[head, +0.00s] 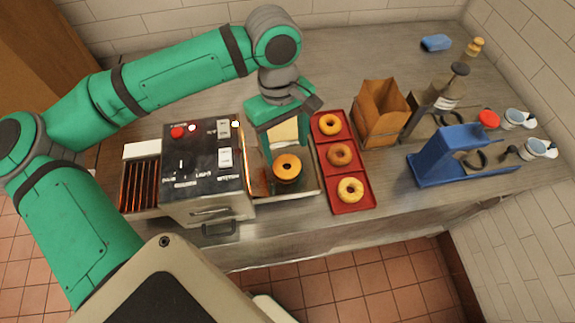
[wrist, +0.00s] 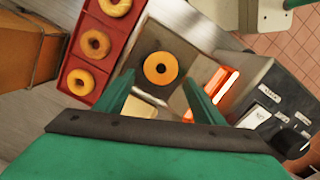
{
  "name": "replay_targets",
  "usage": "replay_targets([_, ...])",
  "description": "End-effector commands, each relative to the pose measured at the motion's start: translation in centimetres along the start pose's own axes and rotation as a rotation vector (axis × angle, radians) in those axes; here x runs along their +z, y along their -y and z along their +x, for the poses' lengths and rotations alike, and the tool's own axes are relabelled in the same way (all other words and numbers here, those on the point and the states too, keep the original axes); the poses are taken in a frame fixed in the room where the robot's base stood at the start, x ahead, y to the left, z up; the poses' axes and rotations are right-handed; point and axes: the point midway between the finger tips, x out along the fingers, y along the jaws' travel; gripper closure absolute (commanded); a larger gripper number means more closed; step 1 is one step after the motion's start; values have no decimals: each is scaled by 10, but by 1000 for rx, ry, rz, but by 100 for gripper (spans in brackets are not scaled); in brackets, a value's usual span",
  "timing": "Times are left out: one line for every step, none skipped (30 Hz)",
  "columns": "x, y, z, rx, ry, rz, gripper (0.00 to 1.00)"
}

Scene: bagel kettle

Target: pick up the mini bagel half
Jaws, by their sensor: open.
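A round orange-brown bagel half (head: 287,165) with a dark hole lies in the metal tray (head: 307,187) at the right side of the toaster. It also shows in the wrist view (wrist: 160,68), flat with its ring facing up. My gripper (wrist: 158,78) is open and empty above that tray, its two green fingers on either side of the bagel half in the wrist view. The head view shows my gripper pointing down, one finger passing in front of the tray near the bagel half. I cannot tell the exact height gap.
A black-topped toaster (head: 203,160) with glowing slots stands left of the tray. A red tray (head: 356,206) with three ring-shaped bagels stands close on the right. Beyond are a paper bag (head: 379,114) and a blue stand (head: 446,154).

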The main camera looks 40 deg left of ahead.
Motion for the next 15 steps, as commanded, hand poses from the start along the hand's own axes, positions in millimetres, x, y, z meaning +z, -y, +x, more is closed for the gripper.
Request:
replay_targets([0, 0, 5, 0, 1, 0, 37])
replay_targets([0, 0, 6, 0, 1, 0, 37])
replay_targets([1, 0, 8, 0, 1, 1, 37])
replay_targets([1, 0, 9, 0, 1, 1, 37])
replay_targets([1, 0, 11, 0, 1, 1, 37])
replay_targets([1, 0, 14, 0, 1, 1, 37])
replay_targets([1, 1, 17, 0, 1, 1, 37])
replay_targets([1, 1, 21, 0, 2, 1, 37])
replay_targets([2, 2, 27, 0, 4, 1, 37])
replay_targets([1, 2, 31, 0, 3, 1, 37])
replay_targets([1, 3, 36, 1, 3, 1, 37])
replay_targets([2, 3, 41, 1, 4, 1, 37])
replay_targets([1, 3, 45, 1, 3, 1, 37])
replay_targets([1, 3, 49, 1, 3, 1, 37])
replay_targets([1, 3, 53, 1, 3, 1, 37])
